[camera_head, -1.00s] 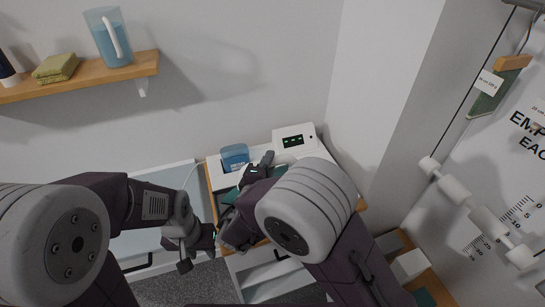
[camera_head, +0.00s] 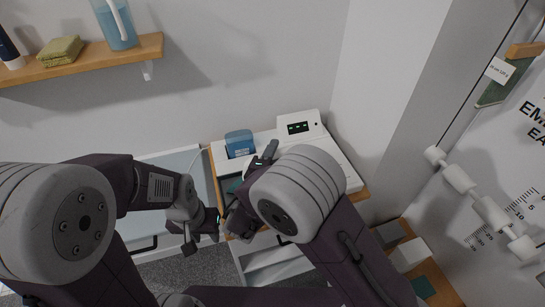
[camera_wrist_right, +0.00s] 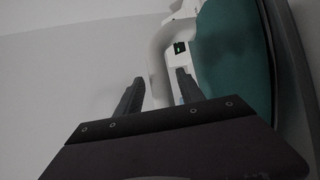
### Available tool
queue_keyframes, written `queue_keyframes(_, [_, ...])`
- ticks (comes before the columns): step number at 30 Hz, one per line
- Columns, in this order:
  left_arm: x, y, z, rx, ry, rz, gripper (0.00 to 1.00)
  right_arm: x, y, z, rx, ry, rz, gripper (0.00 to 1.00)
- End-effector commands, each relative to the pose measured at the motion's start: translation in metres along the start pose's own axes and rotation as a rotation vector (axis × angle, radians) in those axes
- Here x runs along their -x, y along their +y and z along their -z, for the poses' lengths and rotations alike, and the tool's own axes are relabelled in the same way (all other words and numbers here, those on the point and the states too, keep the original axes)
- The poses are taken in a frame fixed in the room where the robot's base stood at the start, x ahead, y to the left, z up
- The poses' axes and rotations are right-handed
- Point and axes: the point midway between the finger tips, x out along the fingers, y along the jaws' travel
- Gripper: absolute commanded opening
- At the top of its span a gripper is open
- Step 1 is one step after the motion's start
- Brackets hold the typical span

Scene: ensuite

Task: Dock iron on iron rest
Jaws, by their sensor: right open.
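A white station with a small dark display (camera_head: 298,127) and a blue translucent tank (camera_head: 239,143) stands on a wooden-edged top by the wall. Its display also shows in the right wrist view (camera_wrist_right: 180,47). Teal surfaces (camera_head: 232,185) show beside my right gripper, mostly hidden by it; I cannot tell which part is the iron. A large teal surface (camera_wrist_right: 234,55) fills the right of the wrist view. My right gripper (camera_head: 252,185) is open over the station's front, its fingers (camera_wrist_right: 160,90) apart. My left gripper (camera_head: 203,240) is just left of it; its jaws are unclear.
A pale blue board or top (camera_head: 172,165) lies left of the station. A wall shelf (camera_head: 80,60) holds a blue jug (camera_head: 117,25) and a folded green cloth (camera_head: 62,50). An open white drawer (camera_head: 275,262) is below. A wall corner (camera_head: 385,100) bounds the right.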

Motion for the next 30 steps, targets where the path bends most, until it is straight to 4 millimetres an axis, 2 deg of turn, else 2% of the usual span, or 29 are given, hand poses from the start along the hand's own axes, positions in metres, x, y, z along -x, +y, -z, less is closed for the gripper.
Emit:
queue_keyframes(2, [0.006, 0.000, 0.001, 0.000, 0.000, 0.000, 0.36, 0.002, 0.005, 0.000, 0.001, 0.001, 0.000, 0.45])
queue_keyframes(5, [-0.001, 0.000, 0.000, 0.000, 0.000, 0.000, 0.36, 0.018, 0.001, 0.002, 0.000, 0.005, -0.001, 0.45])
queue_keyframes(12, [-0.010, 0.000, -0.001, 0.000, 0.000, 0.000, 0.36, 0.074, 0.001, 0.002, -0.001, 0.007, -0.002, 0.45])
queue_keyframes(18, [-0.014, 0.000, -0.002, 0.000, 0.000, 0.000, 0.36, 0.110, 0.001, 0.001, -0.001, 0.004, -0.001, 0.45])
queue_keyframes(23, [-0.014, 0.000, -0.002, 0.000, 0.000, 0.000, 0.36, 0.120, 0.002, 0.000, 0.000, 0.001, -0.001, 0.45])
queue_keyframes(30, [-0.014, 0.000, -0.001, 0.000, 0.000, 0.000, 0.36, 0.121, 0.002, 0.000, 0.000, 0.000, 0.000, 0.45])
